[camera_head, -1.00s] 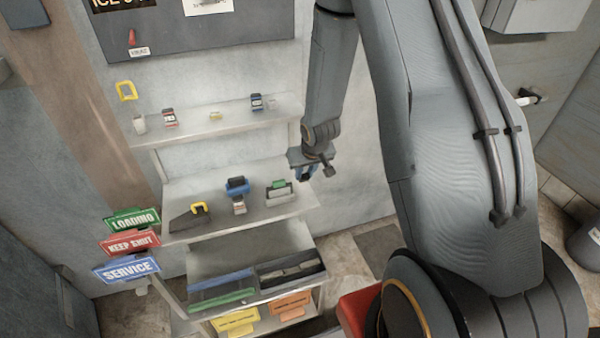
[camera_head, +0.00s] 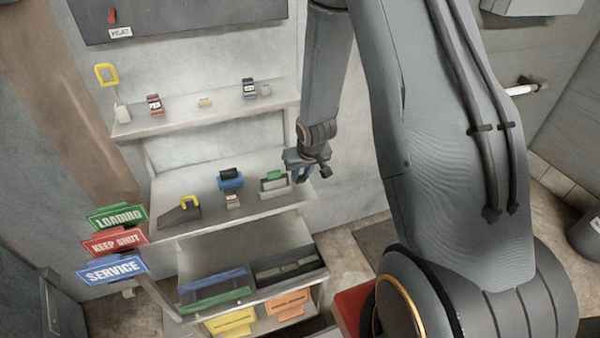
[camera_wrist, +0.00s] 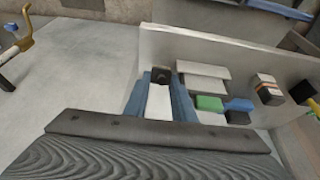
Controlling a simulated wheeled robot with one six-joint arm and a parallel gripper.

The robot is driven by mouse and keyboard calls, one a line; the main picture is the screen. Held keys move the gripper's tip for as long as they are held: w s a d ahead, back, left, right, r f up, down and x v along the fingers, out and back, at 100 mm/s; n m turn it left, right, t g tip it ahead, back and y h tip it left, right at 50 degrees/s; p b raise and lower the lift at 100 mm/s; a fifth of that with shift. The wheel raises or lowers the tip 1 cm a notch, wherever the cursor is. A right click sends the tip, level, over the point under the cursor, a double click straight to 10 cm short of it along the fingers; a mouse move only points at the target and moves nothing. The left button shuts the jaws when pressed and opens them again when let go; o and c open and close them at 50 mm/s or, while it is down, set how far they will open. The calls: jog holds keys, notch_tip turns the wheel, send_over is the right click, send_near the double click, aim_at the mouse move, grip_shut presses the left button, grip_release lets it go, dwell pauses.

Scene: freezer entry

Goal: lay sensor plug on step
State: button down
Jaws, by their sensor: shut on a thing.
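My gripper (camera_head: 301,174) is at the right end of the middle shelf, just right of the block with the green top. In the wrist view its blue fingers (camera_wrist: 160,97) are shut on a small white piece with a dark end, which I take for the sensor plug (camera_wrist: 159,101). A pale grey stepped block (camera_wrist: 203,86) with a green part stands beside the fingers; it may be the step. It also shows in the head view (camera_head: 274,187). The plug cannot be made out in the head view. I cannot tell whether it touches the shelf.
The middle shelf (camera_head: 190,224) also bears a blue cradle (camera_head: 231,182), a small red-and-white device (camera_head: 233,201) and a dark wedge with a yellow handle (camera_head: 188,203). Above is an upper shelf (camera_head: 215,111); below are bins (camera_head: 215,300). Sign plates (camera_head: 115,267) stick out at the left.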

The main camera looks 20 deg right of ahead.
jog(key=shift+f, duration=0.45)
jog(key=c, duration=1.4)
grip_release()
jog(key=shift+r, duration=0.1)
